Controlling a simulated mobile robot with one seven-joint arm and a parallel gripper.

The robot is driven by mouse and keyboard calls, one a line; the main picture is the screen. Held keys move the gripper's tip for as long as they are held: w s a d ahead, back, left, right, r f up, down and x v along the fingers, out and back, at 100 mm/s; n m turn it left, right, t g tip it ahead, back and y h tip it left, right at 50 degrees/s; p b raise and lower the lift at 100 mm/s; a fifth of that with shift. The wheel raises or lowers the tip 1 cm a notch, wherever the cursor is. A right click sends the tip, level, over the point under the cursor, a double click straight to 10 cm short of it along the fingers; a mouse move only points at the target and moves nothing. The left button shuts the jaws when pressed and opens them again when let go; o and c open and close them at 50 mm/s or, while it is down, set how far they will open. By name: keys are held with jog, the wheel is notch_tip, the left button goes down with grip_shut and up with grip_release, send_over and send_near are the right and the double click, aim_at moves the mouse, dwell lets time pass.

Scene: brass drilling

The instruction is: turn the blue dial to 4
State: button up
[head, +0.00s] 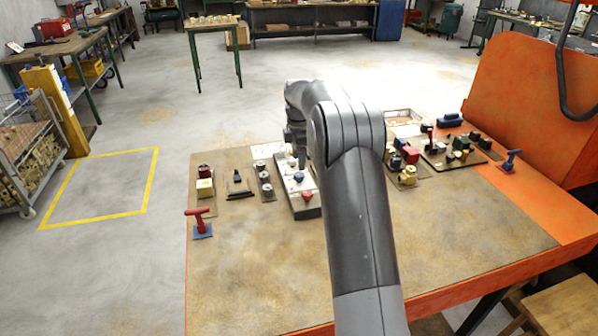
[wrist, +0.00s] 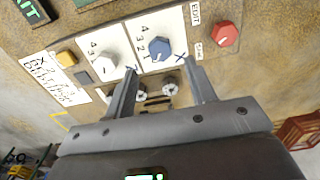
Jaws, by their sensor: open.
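The blue dial (wrist: 160,49) sits on a white plate with printed numbers, of which 2, 3 and 4 can be read on its left side. A pale mark shows at the dial's lower left; its exact setting is hard to tell. My gripper (wrist: 160,67) is open, its two fingers apart on either side of the dial's near side in the wrist view, with nothing between them. I cannot tell whether they touch the dial. In the head view the blue dial (head: 299,177) is on a panel (head: 306,212) just left of my arm, which hides part of the area.
A white dial (wrist: 105,68) and a red knob (wrist: 225,34) flank the blue dial. A yellow button (wrist: 66,58) lies further left. Other fixtures, including a red-handled one (head: 199,222), stand on the brown tabletop (head: 260,270), whose front is clear.

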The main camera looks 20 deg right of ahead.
aim_at(299, 175)
notch_tip(299, 175, down, 6)
jog(key=shift+r, duration=0.1)
jog(key=shift+c, duration=0.3)
jog(key=c, duration=0.9)
